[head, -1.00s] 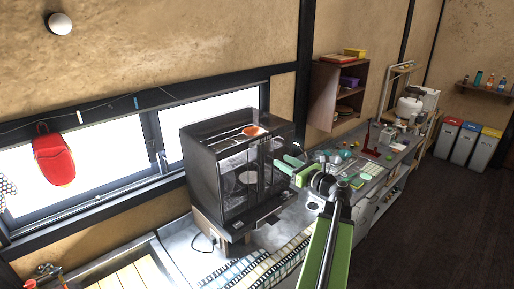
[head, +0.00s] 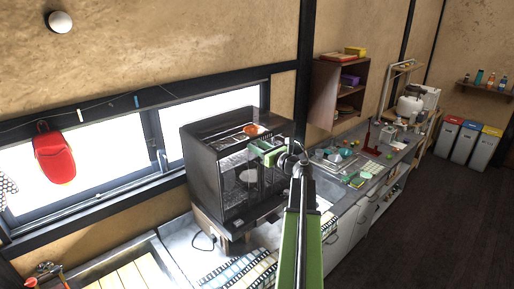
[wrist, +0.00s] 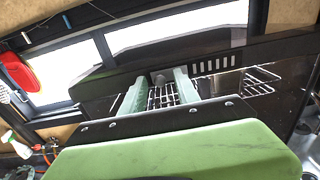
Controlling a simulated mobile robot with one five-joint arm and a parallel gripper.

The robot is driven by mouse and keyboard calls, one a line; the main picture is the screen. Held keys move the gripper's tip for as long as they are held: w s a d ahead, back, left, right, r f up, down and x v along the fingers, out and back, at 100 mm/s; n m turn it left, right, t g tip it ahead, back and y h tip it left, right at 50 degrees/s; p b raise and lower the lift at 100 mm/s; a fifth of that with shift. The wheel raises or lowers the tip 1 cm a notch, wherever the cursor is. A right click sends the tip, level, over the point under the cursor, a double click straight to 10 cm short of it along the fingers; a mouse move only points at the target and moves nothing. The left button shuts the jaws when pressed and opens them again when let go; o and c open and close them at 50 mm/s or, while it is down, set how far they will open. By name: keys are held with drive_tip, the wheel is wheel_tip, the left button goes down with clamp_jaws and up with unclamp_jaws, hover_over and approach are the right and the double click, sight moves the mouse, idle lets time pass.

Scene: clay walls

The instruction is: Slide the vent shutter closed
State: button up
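The black glass-sided cabinet (head: 225,175) stands on the counter below the window. In the wrist view, a row of pale vent slots (wrist: 215,64) shows in its dark upper panel, just right of my right finger. A small grey knob-like piece (wrist: 158,78) shows between my fingertips; I cannot tell whether it belongs to the shutter. My gripper (head: 268,151) is at the cabinet's upper front right. In the wrist view my gripper (wrist: 160,88) has two green fingers apart, with a wire rack visible between them. No contact is clear.
A red bag (head: 55,155) hangs by the window at left. The counter to the right holds several small items and a red stand (head: 372,135). The floor (head: 420,220) at right is clear.

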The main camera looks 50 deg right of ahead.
clamp_jaws()
idle(1.3)
